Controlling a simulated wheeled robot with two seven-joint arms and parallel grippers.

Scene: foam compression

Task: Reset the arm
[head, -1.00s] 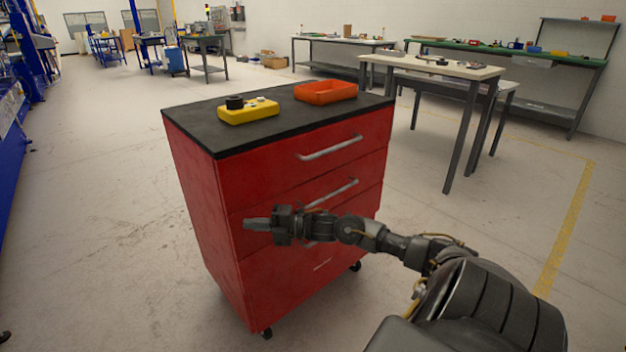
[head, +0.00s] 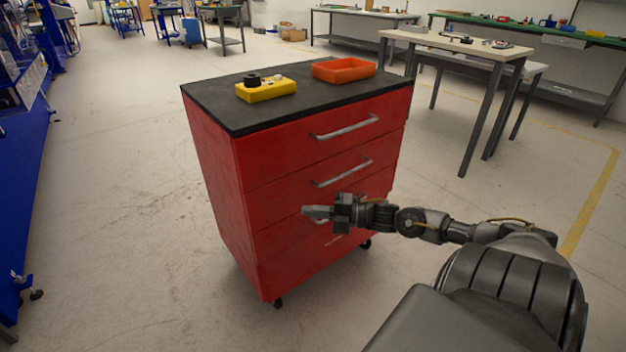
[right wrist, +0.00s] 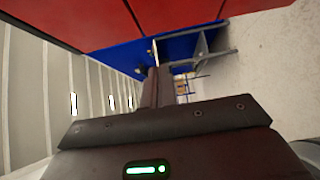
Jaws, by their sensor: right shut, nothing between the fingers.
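My right arm comes in from the lower right in the head view. Its gripper (head: 310,213) is shut and empty, pointing left in front of the red drawer cabinet (head: 225,190), at the height of its lower drawers. In the right wrist view the shut fingers (right wrist: 157,88) show in the middle, with the red cabinet front (right wrist: 180,22) along the top. Whether the gripper touches the cabinet cannot be told. My left gripper is not in view.
On the cabinet's black top (head: 215,100) are a yellow block (head: 266,92) with a black round piece (head: 253,78), and an orange tray (head: 343,70). A light-topped table (head: 455,42) stands behind right. Blue racking (head: 20,150) is far left. Floor left of the cabinet is clear.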

